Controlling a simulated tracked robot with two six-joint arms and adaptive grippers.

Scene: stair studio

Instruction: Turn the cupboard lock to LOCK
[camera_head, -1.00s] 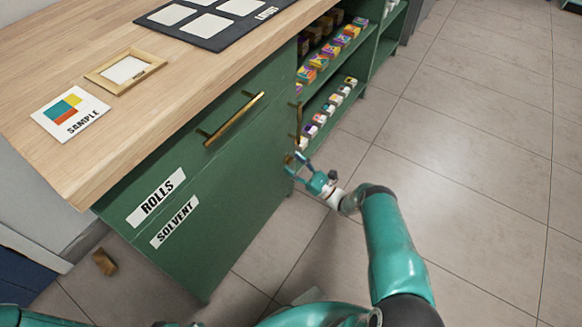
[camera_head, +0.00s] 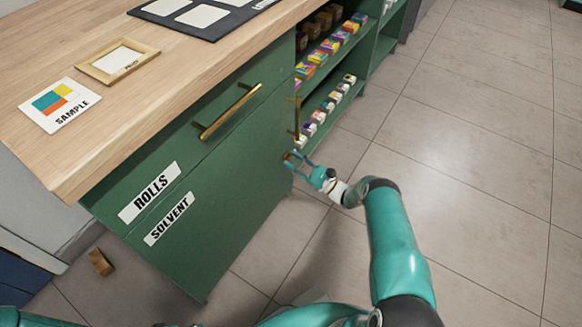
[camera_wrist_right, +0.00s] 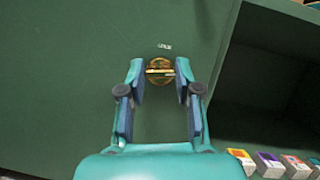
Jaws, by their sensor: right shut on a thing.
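The cupboard is the green cabinet front (camera_head: 240,190) with the labels ROLLS and SOLVENT. Its lock is a round brass piece (camera_wrist_right: 160,70) with a bar across it, lying about level in the right wrist view. Small white lettering (camera_wrist_right: 165,46) above it is too small to read surely. My right gripper (camera_head: 293,159) is at the cupboard's right edge. In the right wrist view its fingertips (camera_wrist_right: 159,72) stand on both sides of the brass bar and are shut on it. In the head view the lock is mostly hidden by the fingers. My left gripper is not in view.
A brass handle (camera_head: 228,111) sticks out above the lock to the left. Open shelves (camera_head: 340,85) with small colourful boxes are just right of the cupboard. A wooden worktop (camera_head: 100,150) lies above. A small brown block (camera_head: 100,262) is on the floor. The tiled floor (camera_head: 480,180) at right is clear.

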